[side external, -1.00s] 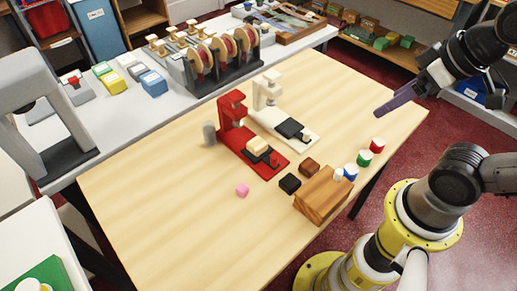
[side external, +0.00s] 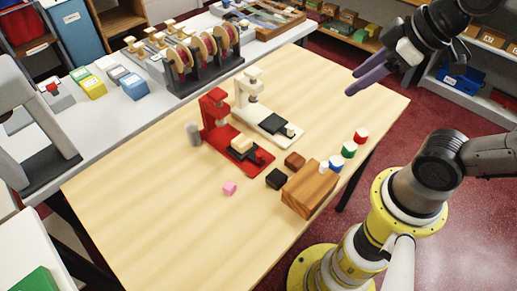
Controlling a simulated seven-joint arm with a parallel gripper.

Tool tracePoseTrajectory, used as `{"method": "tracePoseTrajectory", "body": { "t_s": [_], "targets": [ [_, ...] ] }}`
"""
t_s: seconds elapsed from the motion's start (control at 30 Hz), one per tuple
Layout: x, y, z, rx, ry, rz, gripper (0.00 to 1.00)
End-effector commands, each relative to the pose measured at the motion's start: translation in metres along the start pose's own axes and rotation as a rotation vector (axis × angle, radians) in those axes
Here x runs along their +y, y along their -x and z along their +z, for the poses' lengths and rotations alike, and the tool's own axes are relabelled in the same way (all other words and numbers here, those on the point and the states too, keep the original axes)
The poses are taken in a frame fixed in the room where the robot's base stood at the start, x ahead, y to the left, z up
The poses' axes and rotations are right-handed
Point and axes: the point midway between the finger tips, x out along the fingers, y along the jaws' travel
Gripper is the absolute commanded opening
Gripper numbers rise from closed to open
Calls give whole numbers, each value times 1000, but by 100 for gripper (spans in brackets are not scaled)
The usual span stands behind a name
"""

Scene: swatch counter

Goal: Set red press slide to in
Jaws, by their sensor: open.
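The red press (side external: 213,104) stands upright on the wooden table, with its long base reaching toward the lower right. A cream block (side external: 241,143) sits on the slide. My gripper (side external: 350,83) is in the air at the upper right, well apart from the press. Its two purple fingers are spread and empty.
A white press (side external: 248,85) with a dark slide stands just behind the red one. The table's left front is clear.

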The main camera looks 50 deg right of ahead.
Motion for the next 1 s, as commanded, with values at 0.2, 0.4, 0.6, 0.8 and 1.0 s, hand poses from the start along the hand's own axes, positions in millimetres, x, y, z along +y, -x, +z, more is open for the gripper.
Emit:
{"method": "tracePoseTrajectory", "body": {
  "t_s": [0.2, 0.4, 0.6, 0.8, 1.0],
  "targets": [
    [-9, -41, -47, 4, 251, -109, 55],
    [-22, -105, -69, -22, 401, -215, 55],
    [-35, -154, -60, -86, 405, -288, 55],
    [-43, -174, -44, -134, 403, -317, 55],
    [-50, -198, -38, -136, 405, -317, 55]
  ]
}}
